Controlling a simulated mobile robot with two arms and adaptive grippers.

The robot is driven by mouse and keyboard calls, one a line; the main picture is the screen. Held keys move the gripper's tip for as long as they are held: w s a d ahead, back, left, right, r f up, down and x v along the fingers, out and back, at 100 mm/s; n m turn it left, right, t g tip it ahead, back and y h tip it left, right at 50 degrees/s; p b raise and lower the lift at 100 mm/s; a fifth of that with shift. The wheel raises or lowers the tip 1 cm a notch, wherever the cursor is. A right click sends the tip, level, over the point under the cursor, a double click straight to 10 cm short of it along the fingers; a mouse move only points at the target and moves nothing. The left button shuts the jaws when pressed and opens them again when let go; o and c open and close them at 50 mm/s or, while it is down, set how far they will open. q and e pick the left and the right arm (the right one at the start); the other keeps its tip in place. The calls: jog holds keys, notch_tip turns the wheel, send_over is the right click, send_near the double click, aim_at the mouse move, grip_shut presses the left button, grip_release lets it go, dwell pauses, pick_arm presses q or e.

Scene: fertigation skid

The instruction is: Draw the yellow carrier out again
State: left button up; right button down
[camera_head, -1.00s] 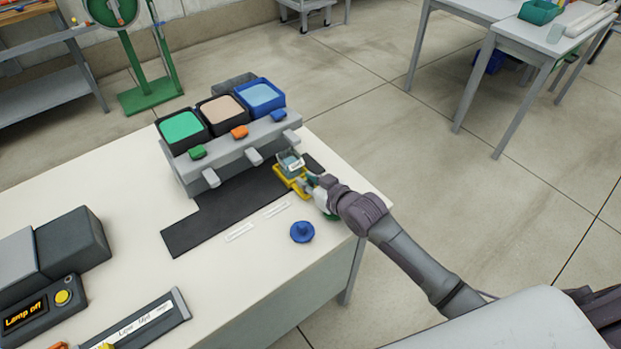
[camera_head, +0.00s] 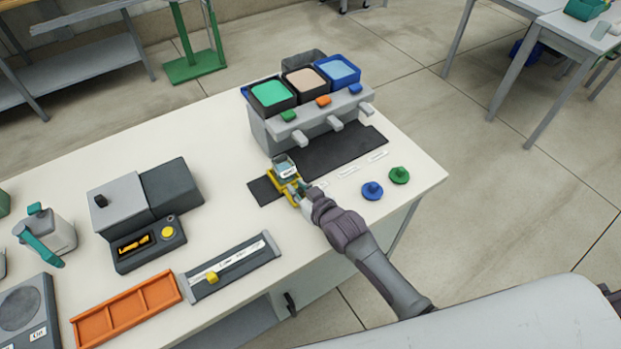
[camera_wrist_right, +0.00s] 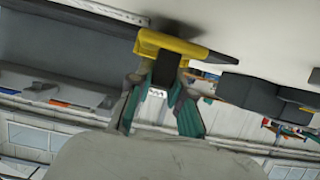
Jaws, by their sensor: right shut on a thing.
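The yellow carrier (camera_head: 287,172) holds a small clear cup (camera_head: 284,164) with a pale label and something bluish in it. It is over the left end of the dark mat (camera_head: 335,150), just left of the dispenser's front. I cannot tell whether it touches the mat. My right gripper (camera_head: 302,193) is shut on the carrier from its near side. In the right wrist view the carrier (camera_wrist_right: 172,43) shows as a yellow bar at my fingertips (camera_wrist_right: 162,88). My left gripper is not in view.
The grey dispenser (camera_head: 310,123) with green, peach and blue bins stands behind the mat. Blue (camera_head: 372,190) and green (camera_head: 399,175) knobbed pieces lie right. Left are a grey lamp box (camera_head: 132,203), a slider gauge (camera_head: 230,268) and an empty orange tray (camera_head: 127,308).

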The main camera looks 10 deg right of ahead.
jog(key=shift+s+a+p, duration=0.15)
jog(key=shift+s+a, duration=0.15)
jog(key=shift+a, duration=0.55)
jog(key=shift+s+a+p, duration=0.1)
jog(key=shift+s+a, duration=0.2)
jog(key=shift+a, duration=0.5)
jog(key=shift+s+a+p, duration=0.15)
jog(key=shift+s+a, duration=0.15)
jog(key=shift+a, duration=0.55)
jog(key=c, duration=1)
grip_release()
jog(key=shift+a, duration=0.15)
jog(key=shift+c, duration=0.2)
jog(key=shift+s+d, duration=0.2)
jog(key=v, duration=1.1)
jog(key=shift+s+r, duration=0.15)
jog(key=shift+s, duration=0.15)
